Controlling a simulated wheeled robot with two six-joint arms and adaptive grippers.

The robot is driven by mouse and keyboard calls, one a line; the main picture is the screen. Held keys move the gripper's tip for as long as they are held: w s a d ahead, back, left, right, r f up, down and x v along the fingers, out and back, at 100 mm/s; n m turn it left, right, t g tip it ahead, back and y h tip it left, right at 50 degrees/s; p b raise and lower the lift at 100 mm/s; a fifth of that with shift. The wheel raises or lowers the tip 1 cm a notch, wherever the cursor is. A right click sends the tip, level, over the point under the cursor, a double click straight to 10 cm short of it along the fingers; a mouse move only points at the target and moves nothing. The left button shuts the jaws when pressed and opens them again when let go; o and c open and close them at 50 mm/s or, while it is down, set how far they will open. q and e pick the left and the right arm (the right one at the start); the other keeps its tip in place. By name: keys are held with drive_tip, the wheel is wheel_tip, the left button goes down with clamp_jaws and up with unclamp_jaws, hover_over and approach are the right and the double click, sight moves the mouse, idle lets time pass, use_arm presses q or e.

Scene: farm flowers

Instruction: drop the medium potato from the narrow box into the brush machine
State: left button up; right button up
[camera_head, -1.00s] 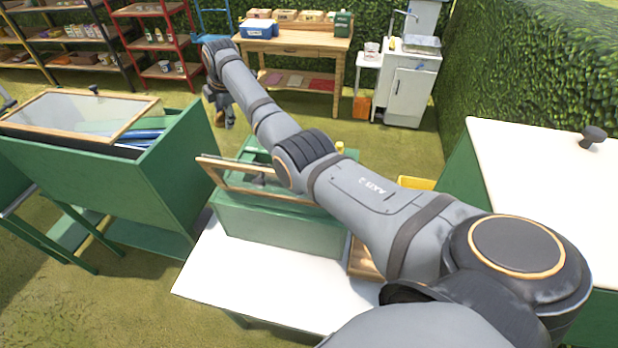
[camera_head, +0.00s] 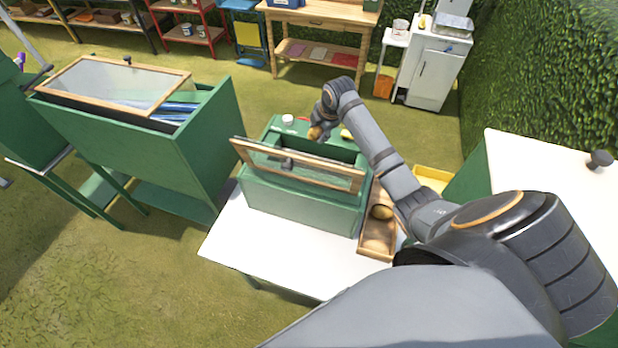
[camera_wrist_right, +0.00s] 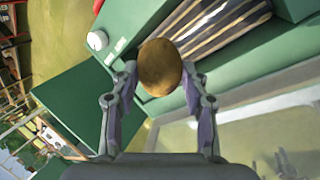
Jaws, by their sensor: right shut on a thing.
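My right gripper (camera_head: 318,136) is shut on a brown potato (camera_head: 315,132) above the back part of the green brush machine (camera_head: 300,207). In the right wrist view the potato (camera_wrist_right: 160,67) sits between the two fingertips, with the machine's opening and its long rollers (camera_wrist_right: 222,30) just beyond it. The machine's wood-framed clear lid (camera_head: 300,166) stands raised at the front. The narrow wooden box (camera_head: 364,248) stands to the right of the machine with potatoes (camera_head: 381,212) in it. My left gripper is not in view.
A white table (camera_head: 235,243) carries the machine and box. A yellow crate (camera_head: 433,178) is behind the box. A green cabinet with a framed lid (camera_head: 118,85) stands at left, and a white-topped unit (camera_head: 550,190) at right.

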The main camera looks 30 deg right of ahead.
drive_tip(key=f, duration=0.4)
drive_tip(key=shift+s+d+f+b, duration=0.1)
drive_tip(key=shift+d+f+b, duration=0.1)
drive_tip(key=shift+f+b, duration=0.1)
drive_tip(key=shift+f, duration=0.55)
drive_tip(key=o, duration=1.4)
drive_tip(key=shift+a, duration=0.1)
wheel_tip(320, 180, up, 10)
drive_tip(key=shift+r, duration=0.1)
